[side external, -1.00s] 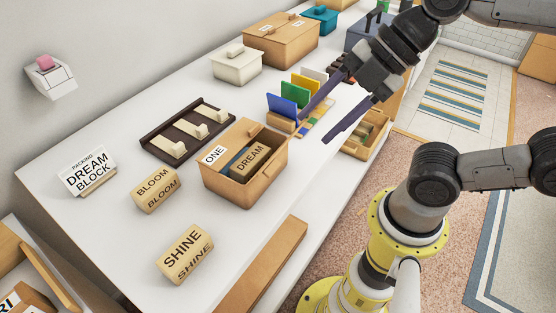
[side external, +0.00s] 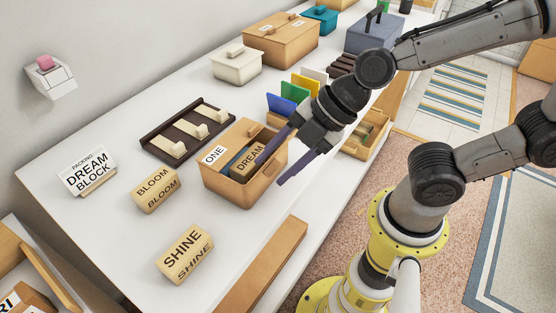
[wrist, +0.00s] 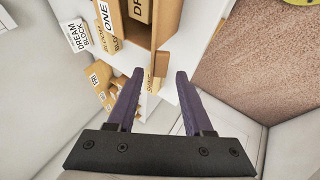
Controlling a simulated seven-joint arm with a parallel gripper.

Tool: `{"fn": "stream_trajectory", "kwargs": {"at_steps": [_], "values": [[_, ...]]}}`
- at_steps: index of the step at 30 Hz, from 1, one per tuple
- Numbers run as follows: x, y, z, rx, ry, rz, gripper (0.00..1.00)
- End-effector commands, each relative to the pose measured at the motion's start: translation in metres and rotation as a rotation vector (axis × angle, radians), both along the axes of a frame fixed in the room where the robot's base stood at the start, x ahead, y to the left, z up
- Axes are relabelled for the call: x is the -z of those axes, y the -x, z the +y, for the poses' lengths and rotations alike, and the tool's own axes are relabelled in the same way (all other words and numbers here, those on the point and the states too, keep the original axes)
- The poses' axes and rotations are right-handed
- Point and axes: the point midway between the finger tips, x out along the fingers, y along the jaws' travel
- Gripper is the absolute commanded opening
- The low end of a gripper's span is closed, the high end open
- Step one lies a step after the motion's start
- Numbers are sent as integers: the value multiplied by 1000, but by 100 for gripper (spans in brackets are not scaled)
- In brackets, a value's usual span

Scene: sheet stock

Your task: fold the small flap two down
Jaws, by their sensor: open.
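An open tan box (side external: 232,187) with a white ONE label (side external: 214,155) stands on the white table. A DREAM block (side external: 250,160) lies inside it beside a dark blue-grey piece. In the wrist view the ONE label (wrist: 103,22) and the DREAM block (wrist: 140,8) show at the top. I see no flap marked two, so I cannot tell which part it is. My gripper (side external: 270,173) is open and empty, its purple fingers at the box's right side; contact is unclear. In the wrist view its fingers (wrist: 158,75) are spread apart.
BLOOM (side external: 156,190) and SHINE (side external: 185,254) blocks stand left and in front of the box. A dark rack (side external: 172,150) is behind it, and coloured upright sheets (side external: 290,95) stand to its back right. A PACKING sign (side external: 88,172) is at left. Table between blocks and box is clear.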

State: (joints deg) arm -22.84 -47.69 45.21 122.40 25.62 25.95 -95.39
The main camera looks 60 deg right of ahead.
Motion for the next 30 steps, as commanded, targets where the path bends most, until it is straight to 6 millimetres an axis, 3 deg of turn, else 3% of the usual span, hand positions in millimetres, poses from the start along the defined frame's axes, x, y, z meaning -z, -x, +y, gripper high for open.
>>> {"fn": "stream_trajectory", "kwargs": {"at_steps": [2, 9, 11, 30], "values": [[0, 0, 0, 0, 0, 0, 51], [0, 0, 0, 0, 0, 0, 8], [0, 0, 0, 0, 0, 0, 0], [-6, -9, 0, 2, 4, 108, 0]]}}
